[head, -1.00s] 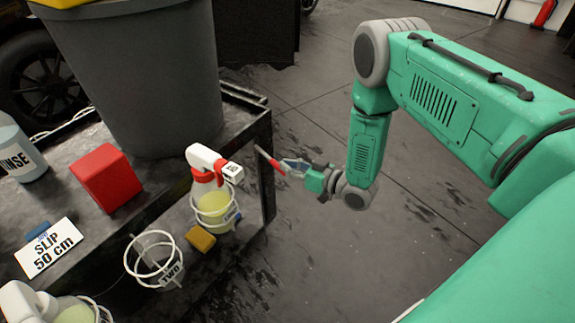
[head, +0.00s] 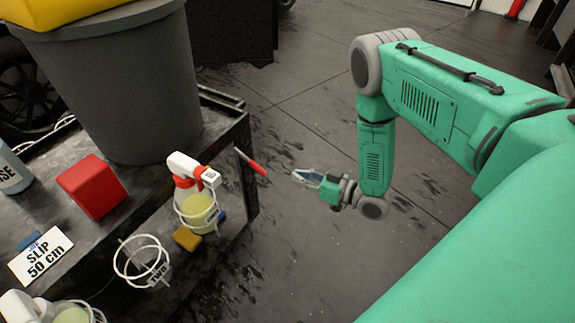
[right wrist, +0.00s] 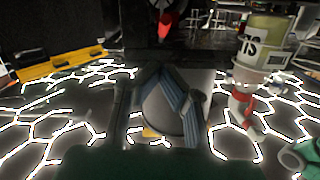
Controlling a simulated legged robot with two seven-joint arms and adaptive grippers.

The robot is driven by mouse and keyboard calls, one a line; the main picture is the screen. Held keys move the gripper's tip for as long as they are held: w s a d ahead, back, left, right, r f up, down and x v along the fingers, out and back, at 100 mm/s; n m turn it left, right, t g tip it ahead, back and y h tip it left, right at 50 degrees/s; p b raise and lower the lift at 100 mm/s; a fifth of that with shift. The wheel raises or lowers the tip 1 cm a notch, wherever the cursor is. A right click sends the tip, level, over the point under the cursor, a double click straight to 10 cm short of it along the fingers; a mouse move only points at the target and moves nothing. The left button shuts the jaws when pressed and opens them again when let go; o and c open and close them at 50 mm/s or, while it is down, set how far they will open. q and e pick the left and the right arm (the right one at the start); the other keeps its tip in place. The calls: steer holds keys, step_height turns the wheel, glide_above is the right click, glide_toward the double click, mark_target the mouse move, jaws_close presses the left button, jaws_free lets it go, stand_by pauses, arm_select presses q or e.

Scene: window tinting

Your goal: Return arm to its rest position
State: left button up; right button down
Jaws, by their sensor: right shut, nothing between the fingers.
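My right arm, green with grey joints, comes in from the right in the head view and bends down at its elbow. Its gripper (head: 306,177) is shut and empty, above bare floor to the right of the cart. In the right wrist view the blue-grey fingers (right wrist: 163,75) meet at their tips with nothing between them. A thin tool with a red handle (head: 257,167) sticks out at the cart's right edge, a short gap left of the gripper. My left gripper is not in view.
The dark cart (head: 236,140) carries a grey bin (head: 105,90), a red block (head: 92,187) and a white sign (head: 41,256). A spray bottle (head: 197,205) sits in a ring holder on its side, near an empty ring (head: 142,262). Floor around the gripper is clear.

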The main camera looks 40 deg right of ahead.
steer(key=s+a+f+m+g+h+p, duration=0.2)
steer(key=s+a+g+h+p, duration=0.25)
steer(key=s+a+g, duration=0.45)
arm_select(q)
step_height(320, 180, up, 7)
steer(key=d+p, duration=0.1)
steer(key=p, duration=0.1)
arm_select(e)
steer(key=s+d+r+g+h, duration=0.1)
steer(key=s+r+g, duration=0.1)
steer(key=s, duration=0.6)
steer(key=s+d+r+g+h, duration=0.1)
steer(key=s+r+g, duration=0.1)
steer(key=s, duration=0.7)
steer(key=shift+s+d+r+g, duration=0.15)
steer(key=shift+d+r+g, duration=0.2)
steer(key=shift+g, duration=0.35)
steer(key=shift+a+h, duration=0.1)
steer(key=shift+h, duration=0.15)
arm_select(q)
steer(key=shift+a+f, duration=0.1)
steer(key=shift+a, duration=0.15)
arm_select(e)
steer(key=shift+a+r, duration=0.1)
steer(key=shift+a, duration=0.15)
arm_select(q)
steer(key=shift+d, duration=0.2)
arm_select(e)
steer(key=shift+d, duration=0.15)
